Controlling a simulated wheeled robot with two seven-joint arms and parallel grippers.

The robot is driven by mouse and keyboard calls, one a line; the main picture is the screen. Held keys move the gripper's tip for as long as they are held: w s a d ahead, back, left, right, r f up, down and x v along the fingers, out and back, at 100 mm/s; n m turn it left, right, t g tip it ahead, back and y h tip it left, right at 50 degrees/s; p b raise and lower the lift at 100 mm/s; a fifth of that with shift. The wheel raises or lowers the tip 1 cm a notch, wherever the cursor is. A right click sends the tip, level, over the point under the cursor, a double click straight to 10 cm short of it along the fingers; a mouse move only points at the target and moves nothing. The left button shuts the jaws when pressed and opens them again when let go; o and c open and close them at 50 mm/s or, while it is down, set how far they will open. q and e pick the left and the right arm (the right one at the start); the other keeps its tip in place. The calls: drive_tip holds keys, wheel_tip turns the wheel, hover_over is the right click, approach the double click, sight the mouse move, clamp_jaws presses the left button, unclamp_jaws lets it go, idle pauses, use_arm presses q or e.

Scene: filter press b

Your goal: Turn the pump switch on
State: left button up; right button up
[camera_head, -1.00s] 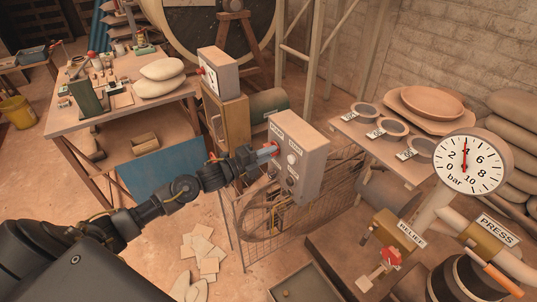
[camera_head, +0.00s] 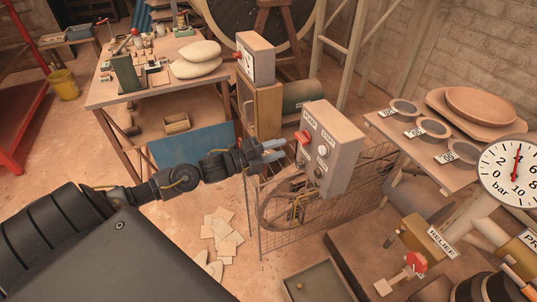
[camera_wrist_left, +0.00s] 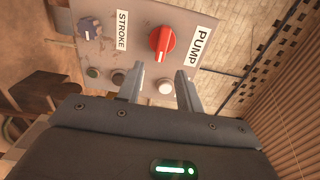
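The grey control box (camera_head: 337,150) stands in the middle of the head view. On its face is the red pump switch (camera_head: 303,137), beside the PUMP label. In the left wrist view the red switch (camera_wrist_left: 162,43) is a knob with a white line, upright but slightly tilted, next to the PUMP label (camera_wrist_left: 198,47). My left gripper (camera_head: 277,150) is open and empty, its fingertips (camera_wrist_left: 160,85) short of the box face and apart from the switch. My right gripper is in neither view.
The box also carries a STROKE knob (camera_wrist_left: 90,28), a white button (camera_wrist_left: 165,86) and darker buttons. A wire mesh guard (camera_head: 285,215) stands below the box. A workbench (camera_head: 150,90) is at the back left; a shelf with labelled dishes (camera_head: 430,128) is at the right.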

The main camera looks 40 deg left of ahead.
use_arm(q)
drive_tip(key=shift+v, duration=1.6)
